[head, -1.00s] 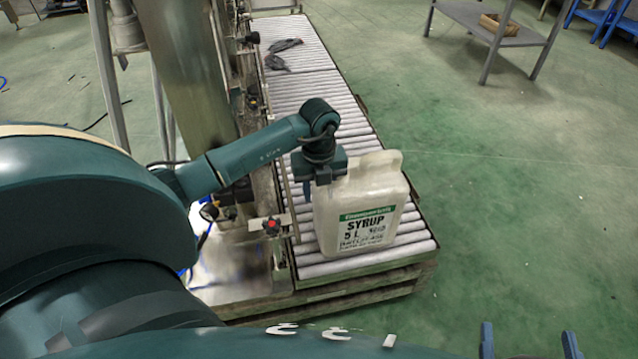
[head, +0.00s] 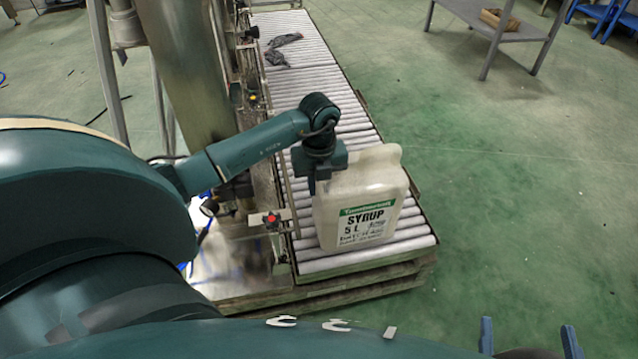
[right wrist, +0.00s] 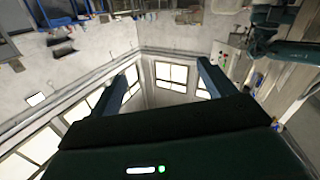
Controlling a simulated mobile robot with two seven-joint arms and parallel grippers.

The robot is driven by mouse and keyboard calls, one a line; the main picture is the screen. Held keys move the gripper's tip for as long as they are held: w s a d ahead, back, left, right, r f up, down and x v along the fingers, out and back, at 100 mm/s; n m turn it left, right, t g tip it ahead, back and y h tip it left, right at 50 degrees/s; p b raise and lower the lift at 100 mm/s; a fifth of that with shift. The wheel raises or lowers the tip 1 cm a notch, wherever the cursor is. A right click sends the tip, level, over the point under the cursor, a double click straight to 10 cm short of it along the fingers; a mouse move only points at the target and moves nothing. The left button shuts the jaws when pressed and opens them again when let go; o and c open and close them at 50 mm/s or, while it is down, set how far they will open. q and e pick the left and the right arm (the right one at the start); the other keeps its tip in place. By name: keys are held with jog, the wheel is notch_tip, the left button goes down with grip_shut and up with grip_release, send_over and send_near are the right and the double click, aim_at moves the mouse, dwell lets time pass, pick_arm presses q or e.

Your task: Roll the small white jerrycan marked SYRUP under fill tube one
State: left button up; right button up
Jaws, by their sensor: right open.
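The small white jerrycan (head: 388,195), with a green band and the words SYRUP 5 L, stands upright on the near end of the roller conveyor (head: 318,267). My left gripper (head: 313,188) points down at the can's upper left side, with at least one finger close against it. The can hides part of it, so I cannot tell whether it grips or only touches. My right gripper (head: 530,342) is open and empty at the bottom right, away from the conveyor. Its parted fingers also show in the right wrist view (right wrist: 165,85). I cannot make out fill tube one.
A steel filling machine (head: 185,70) stands along the conveyor's left side, with a red-knobbed fitting (head: 271,220) near the can. A dark cloth (head: 283,45) lies on the far rollers. Rollers between cloth and can are bare. A grey table (head: 490,30) stands at the back right.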

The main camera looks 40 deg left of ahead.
pick_arm(q)
jog(key=o, duration=0.4)
notch_tip(320, 180, up, 13)
jog(key=p, duration=0.3)
jog(key=shift+r+p, duration=0.1)
jog(key=shift+p, duration=0.3)
pick_arm(e)
jog(key=g, duration=0.1)
jog(key=d+m+g+h, duration=0.1)
jog(key=shift+s+f+g+h, duration=0.15)
jog(key=shift+s+g+h, duration=0.15)
jog(key=shift+s, duration=0.05)
